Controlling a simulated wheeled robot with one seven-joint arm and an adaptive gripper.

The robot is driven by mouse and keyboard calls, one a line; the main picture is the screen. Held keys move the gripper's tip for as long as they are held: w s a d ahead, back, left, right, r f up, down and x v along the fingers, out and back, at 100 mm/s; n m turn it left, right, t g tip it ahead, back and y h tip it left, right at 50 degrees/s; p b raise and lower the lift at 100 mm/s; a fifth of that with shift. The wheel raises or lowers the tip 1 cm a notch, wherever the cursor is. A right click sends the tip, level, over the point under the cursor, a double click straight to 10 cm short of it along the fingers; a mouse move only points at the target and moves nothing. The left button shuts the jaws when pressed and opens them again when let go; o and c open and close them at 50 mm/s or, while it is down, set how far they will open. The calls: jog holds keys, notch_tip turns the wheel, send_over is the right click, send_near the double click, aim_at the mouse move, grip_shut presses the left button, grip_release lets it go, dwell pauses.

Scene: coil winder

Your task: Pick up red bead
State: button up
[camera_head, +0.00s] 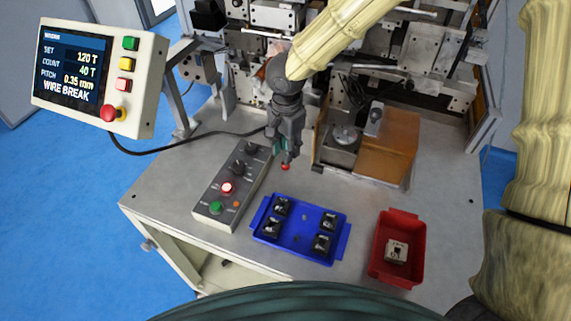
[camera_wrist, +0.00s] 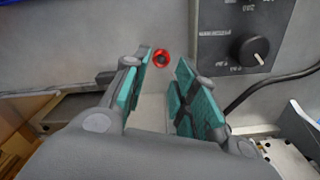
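The red bead (camera_head: 285,167) is a small shiny ring-like piece on the grey table, between the control box and the wooden block. In the wrist view the bead (camera_wrist: 163,56) shows a dark centre and appears in the gap between the teal finger pads, just beyond their tips. My gripper (camera_head: 287,157) is directly above the bead in the head view, pointing down. In the wrist view my gripper (camera_wrist: 164,64) is open, its pads apart with nothing held. I cannot tell whether a pad touches the bead.
A control box (camera_head: 208,211) with knobs and lit buttons stands left of the bead. A blue tray (camera_head: 288,243) with several black parts lies in front. A red bin (camera_head: 416,270) holds one part. A wooden block (camera_head: 398,140) stands right, winder machinery behind. A pendant (camera_head: 145,85) reads "WIRE BREAK".

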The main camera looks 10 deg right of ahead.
jog(key=shift+a+f+p, duration=0.1)
jog(key=shift+f+p, duration=0.8)
jog(key=shift+f, duration=1.7)
jog(key=shift+c, duration=0.2)
jog(key=c, duration=0.3)
jog(key=shift+r, duration=0.1)
jog(key=shift+c, duration=0.3)
notch_tip(320, 180, up, 10)
jog(key=b, duration=0.2)
